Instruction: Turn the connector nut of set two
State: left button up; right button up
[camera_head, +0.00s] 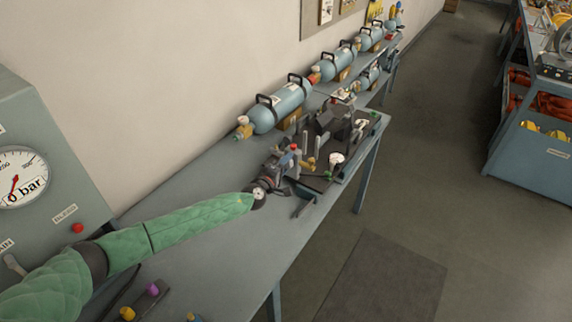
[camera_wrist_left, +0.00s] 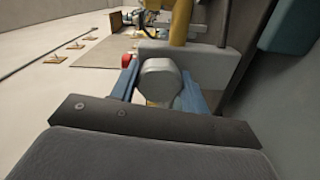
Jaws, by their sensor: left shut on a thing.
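My left arm, in a green sleeve, reaches along the bench in the head view. Its gripper (camera_head: 289,160) is at the near end of a dark breathing set (camera_head: 322,160) lying on the bench. In the left wrist view the two blue fingers of my left gripper (camera_wrist_left: 160,88) stand on either side of a grey rounded nut (camera_wrist_left: 160,78) and are shut on it. The fingers and wrist hide this nut in the head view. No label shows which set this is. My right gripper is not in view.
A grey gauge panel (camera_head: 60,190) is at the left. A shelf rack (camera_head: 530,150) stands across the open floor.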

pick_arm(q)
jog(key=shift+m, duration=0.5)
jog(key=o, duration=1)
jog(key=shift+f, duration=0.1)
